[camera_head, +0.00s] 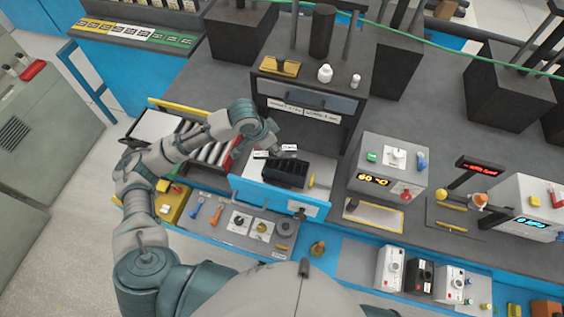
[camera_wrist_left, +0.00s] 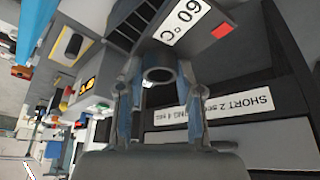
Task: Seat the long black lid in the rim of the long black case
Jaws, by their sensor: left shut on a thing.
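My left gripper (camera_head: 281,152) reaches in from the left, just behind a long black ridged object (camera_head: 287,173) that looks like the black case and sits in the open blue-fronted drawer. In the left wrist view the fingers (camera_wrist_left: 160,92) are shut around a round, dark-rimmed part (camera_wrist_left: 160,75). I cannot tell whether this part belongs to the black lid. The lid does not show as a separate thing, and I cannot tell whether it touches the case. My right gripper is not in view.
The blue drawer front (camera_head: 272,197) stands out ahead of the grey cabinet. A tray with pale cylinders (camera_head: 205,151) lies to the left. A box with a yellow display (camera_head: 390,165) stands to the right. A label with SHORT and LONG text (camera_wrist_left: 225,108) shows close by in the wrist view.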

